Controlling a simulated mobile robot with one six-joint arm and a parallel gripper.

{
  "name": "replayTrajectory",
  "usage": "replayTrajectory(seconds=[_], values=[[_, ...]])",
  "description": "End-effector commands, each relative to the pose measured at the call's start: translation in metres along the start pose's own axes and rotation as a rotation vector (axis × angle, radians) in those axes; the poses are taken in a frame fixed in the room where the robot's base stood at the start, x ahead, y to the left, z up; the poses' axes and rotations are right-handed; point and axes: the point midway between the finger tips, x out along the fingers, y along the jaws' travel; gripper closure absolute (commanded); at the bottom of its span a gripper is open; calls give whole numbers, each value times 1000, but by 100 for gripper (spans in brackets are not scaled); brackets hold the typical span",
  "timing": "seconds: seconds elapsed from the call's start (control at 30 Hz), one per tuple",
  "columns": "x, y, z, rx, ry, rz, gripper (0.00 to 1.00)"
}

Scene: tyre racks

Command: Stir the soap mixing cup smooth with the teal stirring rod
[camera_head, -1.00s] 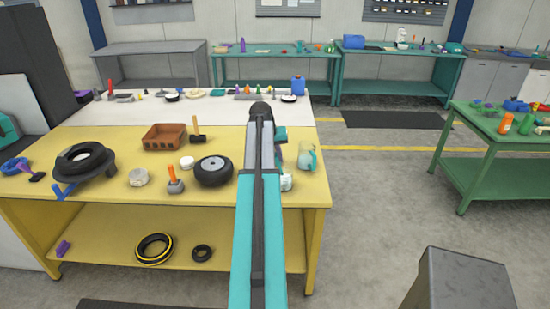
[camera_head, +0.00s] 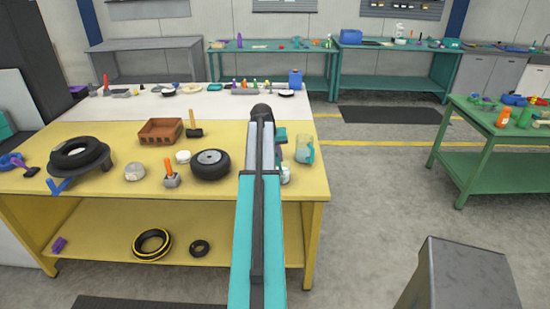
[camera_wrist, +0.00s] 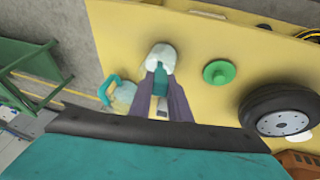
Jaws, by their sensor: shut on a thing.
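My gripper (camera_wrist: 161,70) shows in the wrist view, its two dark purple-grey fingers closed around a teal piece (camera_wrist: 160,85), which looks like the stirring rod. Just beyond the fingertips is a pale whitish cup (camera_wrist: 161,55), likely the soap mixing cup. The rod's lower end and the cup's inside cannot be made out. In the head view the pale cup (camera_head: 286,174) stands just right of my arm on the yellow table, partly hidden.
A clear pitcher with a teal handle (camera_head: 304,150) stands close by the cup, near the yellow table's (camera_head: 110,205) right edge. A green knobbed disc (camera_wrist: 219,72) and a tyre (camera_wrist: 280,115) lie on the other side. A green table (camera_head: 500,150) stands to the right across open floor.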

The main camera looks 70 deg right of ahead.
Motion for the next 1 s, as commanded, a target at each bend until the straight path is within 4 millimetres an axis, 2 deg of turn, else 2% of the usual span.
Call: replayTrajectory(seconds=[0.43, 1.0], values=[[21, 0, 0, 0, 0, 0, 100], [23, -1, 0, -1, 0, 0, 100]])
